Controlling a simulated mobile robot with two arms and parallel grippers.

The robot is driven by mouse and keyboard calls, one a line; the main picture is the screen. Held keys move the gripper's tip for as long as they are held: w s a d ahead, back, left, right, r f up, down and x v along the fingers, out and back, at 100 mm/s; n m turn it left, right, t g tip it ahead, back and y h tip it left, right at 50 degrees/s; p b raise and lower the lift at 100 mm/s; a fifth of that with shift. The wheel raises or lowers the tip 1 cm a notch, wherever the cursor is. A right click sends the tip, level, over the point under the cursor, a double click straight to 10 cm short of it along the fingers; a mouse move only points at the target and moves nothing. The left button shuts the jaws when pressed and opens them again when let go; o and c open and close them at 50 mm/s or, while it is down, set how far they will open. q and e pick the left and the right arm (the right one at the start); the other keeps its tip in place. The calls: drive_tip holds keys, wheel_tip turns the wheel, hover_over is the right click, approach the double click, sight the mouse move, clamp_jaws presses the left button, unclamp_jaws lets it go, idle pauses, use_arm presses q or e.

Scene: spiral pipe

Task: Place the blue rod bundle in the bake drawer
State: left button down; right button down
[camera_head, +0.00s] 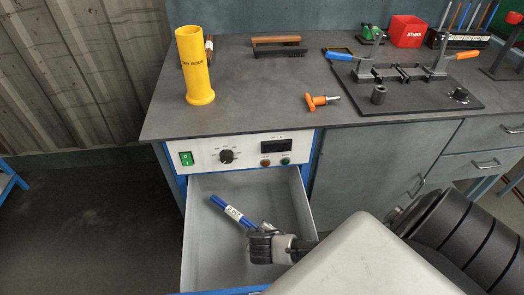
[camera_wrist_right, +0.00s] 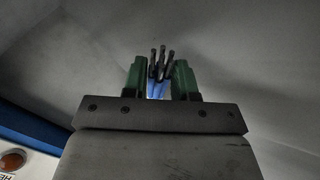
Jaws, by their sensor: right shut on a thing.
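The blue rod bundle (camera_head: 231,212) has a white label and lies at a slant within the outline of the open bake drawer (camera_head: 200,245). My right gripper (camera_head: 259,233) is shut on its lower right end, over the drawer. In the right wrist view, the green fingers (camera_wrist_right: 160,76) stand on both sides of the bundle (camera_wrist_right: 157,90), with dark rod tips sticking up between them. I cannot tell if the bundle touches the drawer floor. My left gripper is not in view.
Above the drawer is a control panel (camera_head: 240,152) with a dial and switch. On the grey bench stand a yellow cylinder (camera_head: 194,68), a brush (camera_head: 277,44), an orange-handled tool (camera_head: 320,101) and a black fixture plate (camera_head: 420,95). The drawer holds nothing else visible.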

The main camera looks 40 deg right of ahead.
drive_tip(key=shift+f, duration=0.25)
drive_tip(key=c, duration=0.9)
unclamp_jaws()
drive_tip(key=shift+r, duration=0.2)
drive_tip(key=p+v, duration=0.2)
drive_tip(key=v, duration=0.6)
drive_tip(key=shift+w+d+r, duration=0.1)
drive_tip(key=shift+r, duration=0.1)
